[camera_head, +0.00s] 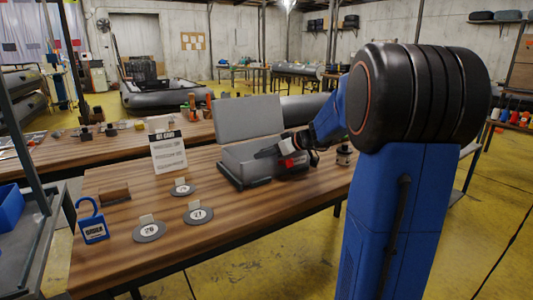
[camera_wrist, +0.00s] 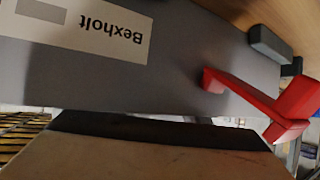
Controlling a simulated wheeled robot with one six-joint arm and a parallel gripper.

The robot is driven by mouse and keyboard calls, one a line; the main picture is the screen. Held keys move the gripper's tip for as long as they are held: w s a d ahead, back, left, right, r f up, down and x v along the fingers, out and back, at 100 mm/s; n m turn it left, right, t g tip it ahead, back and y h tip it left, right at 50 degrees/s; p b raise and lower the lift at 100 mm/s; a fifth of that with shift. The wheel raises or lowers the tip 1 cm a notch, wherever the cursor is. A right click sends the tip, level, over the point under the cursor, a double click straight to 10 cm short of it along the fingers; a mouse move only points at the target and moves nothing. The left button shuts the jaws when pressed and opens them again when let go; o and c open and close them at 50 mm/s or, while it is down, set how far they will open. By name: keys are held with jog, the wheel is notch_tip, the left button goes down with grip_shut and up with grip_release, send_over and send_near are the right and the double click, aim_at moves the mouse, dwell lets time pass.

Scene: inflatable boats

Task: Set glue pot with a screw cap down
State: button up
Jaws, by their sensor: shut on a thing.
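My gripper (camera_head: 278,151) is at the open grey case (camera_head: 234,176), over its front right part, and is shut. In the wrist view a tan surface with a dark edge (camera_wrist: 150,158) fills the bottom, very close to the camera. I take it to be the glue pot in my grip; its cap and outline cannot be made out. In the head view my gripper hides it. The case wall shows in the wrist view with an upside-down "Bexholt" label (camera_wrist: 85,28) and a red latch (camera_wrist: 262,100). A small dark pot with a pale band (camera_head: 344,156) stands right of the case.
The case lid (camera_head: 248,118) stands raised behind. A printed card (camera_head: 169,153), several round numbered discs (camera_head: 149,231), a brown block (camera_head: 114,192) and a blue padlock-shaped item (camera_head: 93,226) are on the wooden table to the left. The table's front middle is bare.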

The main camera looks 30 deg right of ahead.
jog(key=shift+f, duration=0.25)
jog(key=shift+f, duration=0.15)
jog(key=o, duration=1.1)
jog(key=shift+s+f, duration=0.1)
jog(key=shift+f, duration=0.05)
jog(key=shift+r, duration=0.25)
jog(key=v, duration=1.2)
jog(key=shift+r, duration=0.4)
